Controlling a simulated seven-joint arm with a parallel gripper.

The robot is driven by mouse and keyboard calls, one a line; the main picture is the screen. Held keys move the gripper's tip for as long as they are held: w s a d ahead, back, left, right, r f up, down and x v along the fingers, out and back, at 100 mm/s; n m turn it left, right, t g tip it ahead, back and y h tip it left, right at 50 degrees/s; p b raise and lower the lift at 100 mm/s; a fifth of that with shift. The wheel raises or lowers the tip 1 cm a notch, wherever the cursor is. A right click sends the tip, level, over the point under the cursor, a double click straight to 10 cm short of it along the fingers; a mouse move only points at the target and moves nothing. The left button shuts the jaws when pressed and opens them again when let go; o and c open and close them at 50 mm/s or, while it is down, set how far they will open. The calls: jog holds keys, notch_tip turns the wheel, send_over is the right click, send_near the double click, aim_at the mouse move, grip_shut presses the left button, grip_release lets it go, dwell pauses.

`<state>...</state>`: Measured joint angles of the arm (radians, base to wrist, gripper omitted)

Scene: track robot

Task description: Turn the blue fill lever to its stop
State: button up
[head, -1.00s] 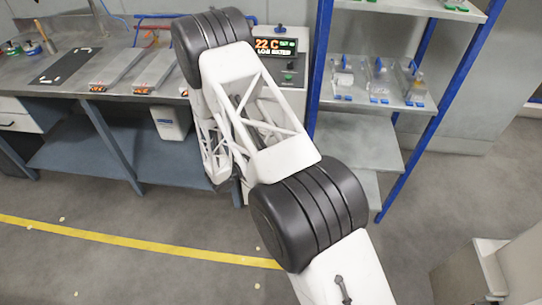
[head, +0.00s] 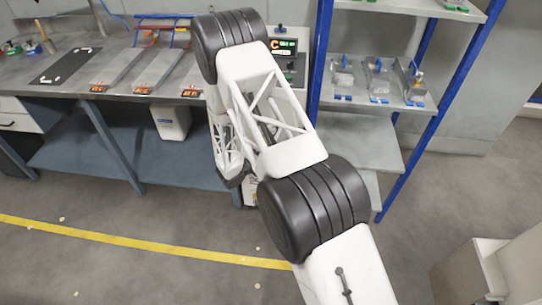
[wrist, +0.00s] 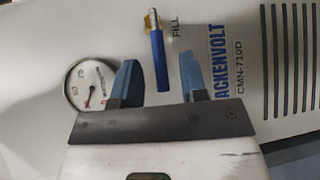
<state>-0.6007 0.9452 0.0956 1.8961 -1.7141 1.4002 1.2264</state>
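The blue fill lever (wrist: 158,62) shows in the wrist view below a brass fitting (wrist: 152,22) beside the word FILL on a pale panel. Its long handle points down the picture, toward my gripper. My gripper (wrist: 159,68) is open, one blue-grey finger on each side of the handle. There are visible gaps between the handle and both fingers in the picture; I cannot tell the depth. In the head view my arm hides the lever and the gripper.
A round gauge (wrist: 90,85) sits close left of the left finger; vent slots (wrist: 292,55) are at the right. In the head view, a workbench (head: 60,100) is left of my arm and a blue-posted shelf rack (head: 440,80) is right.

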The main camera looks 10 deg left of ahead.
jog(key=shift+x, duration=1.45)
grip_shut()
